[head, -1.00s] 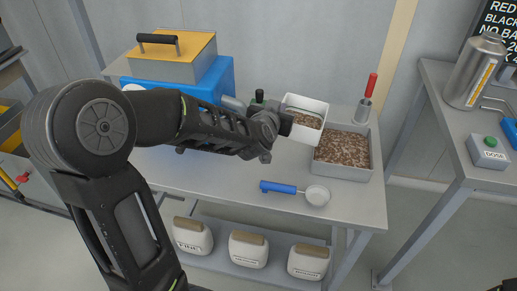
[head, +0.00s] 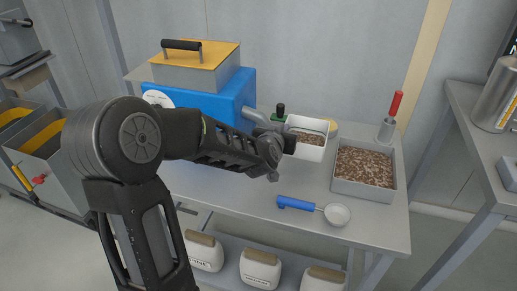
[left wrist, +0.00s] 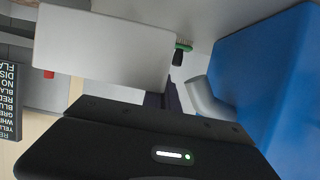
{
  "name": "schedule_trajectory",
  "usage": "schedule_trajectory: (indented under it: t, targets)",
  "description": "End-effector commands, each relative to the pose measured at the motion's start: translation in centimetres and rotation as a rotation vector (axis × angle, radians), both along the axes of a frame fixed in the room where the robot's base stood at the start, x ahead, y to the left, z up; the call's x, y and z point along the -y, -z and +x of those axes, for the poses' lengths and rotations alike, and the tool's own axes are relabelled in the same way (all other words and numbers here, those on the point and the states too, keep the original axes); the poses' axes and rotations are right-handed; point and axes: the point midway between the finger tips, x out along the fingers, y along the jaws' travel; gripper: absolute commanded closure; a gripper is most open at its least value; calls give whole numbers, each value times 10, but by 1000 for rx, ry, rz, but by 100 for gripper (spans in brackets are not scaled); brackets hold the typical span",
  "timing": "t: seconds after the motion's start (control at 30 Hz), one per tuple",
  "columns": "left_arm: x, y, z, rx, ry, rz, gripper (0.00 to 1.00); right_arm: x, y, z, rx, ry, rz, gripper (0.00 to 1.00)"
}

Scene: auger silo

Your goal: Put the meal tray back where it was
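A white tray (head: 310,152) with brown meal in it is at the end of my left gripper (head: 284,143), to the left of the grey bin. My left gripper looks shut on the tray's near left side; its fingertips are mostly hidden. In the left wrist view the tray's plain white side (left wrist: 100,45) fills the upper left, just beyond the dark fingers (left wrist: 168,98). The tray seems held above the table, close to the grey spout (head: 257,116) of the blue machine (head: 235,95). My right gripper is not in view.
A grey bin (head: 365,193) of brown pellets stands on the table (head: 235,197) at right, with a red-handled tool (head: 392,115) behind it. A blue-handled scoop (head: 297,203) lies in front.

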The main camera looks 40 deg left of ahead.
Motion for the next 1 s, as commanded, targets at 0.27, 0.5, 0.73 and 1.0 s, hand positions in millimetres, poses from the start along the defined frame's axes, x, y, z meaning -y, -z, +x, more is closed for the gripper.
schedule_trajectory:
  t: [0.27,0.5,0.73,1.0]
  targets:
    - [0,65,0,0,-1,-2,100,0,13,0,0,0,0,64]
    - [-38,57,-13,6,-2,2,100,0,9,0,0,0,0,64]
    - [-42,57,-14,6,0,0,100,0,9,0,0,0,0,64]
    - [-54,57,-18,4,-4,2,100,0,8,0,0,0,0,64]
